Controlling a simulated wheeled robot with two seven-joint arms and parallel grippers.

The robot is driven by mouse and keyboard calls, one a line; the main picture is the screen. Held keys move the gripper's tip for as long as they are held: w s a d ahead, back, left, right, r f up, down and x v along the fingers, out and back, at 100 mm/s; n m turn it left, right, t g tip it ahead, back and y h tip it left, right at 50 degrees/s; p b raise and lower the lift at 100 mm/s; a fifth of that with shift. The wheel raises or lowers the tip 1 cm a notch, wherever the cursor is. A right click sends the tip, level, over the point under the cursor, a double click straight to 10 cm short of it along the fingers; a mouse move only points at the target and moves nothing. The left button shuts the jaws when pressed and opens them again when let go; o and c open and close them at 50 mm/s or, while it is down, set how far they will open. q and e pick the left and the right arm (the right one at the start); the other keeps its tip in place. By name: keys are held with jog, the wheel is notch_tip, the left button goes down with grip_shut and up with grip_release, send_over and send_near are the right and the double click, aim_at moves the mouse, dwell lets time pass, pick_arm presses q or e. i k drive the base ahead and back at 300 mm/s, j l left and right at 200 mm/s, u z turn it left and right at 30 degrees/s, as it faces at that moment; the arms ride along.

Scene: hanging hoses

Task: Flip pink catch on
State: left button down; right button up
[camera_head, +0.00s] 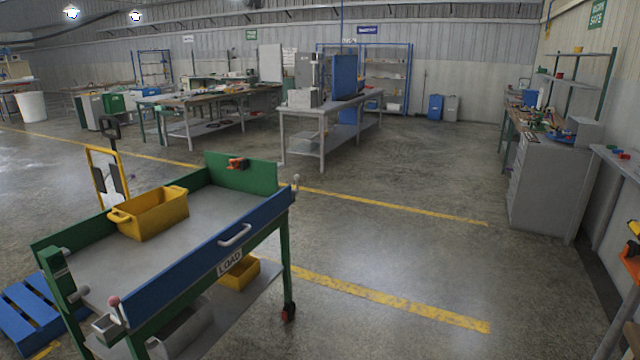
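A small pink knob (114,300), which looks like the pink catch, is at the front left corner of the cart, at the near end of its blue side panel (210,258). A grey metal bracket (106,325) is beside it. The knob is small, and I cannot tell which position the catch is in. A pale knob (296,178) stands at the panel's far right end. The blue panel is upright and has a white handle (235,235) and a LOAD label. Neither of my grippers is in view.
A yellow bin (149,213) sits on the cart's grey top, and another yellow bin (240,273) is on its lower shelf. A blue pallet (32,315) lies left of the cart. The floor (400,255) right of the cart is clear. Workbenches stand behind and at right.

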aim_at(114, 301)
jog(key=u, duration=1.35)
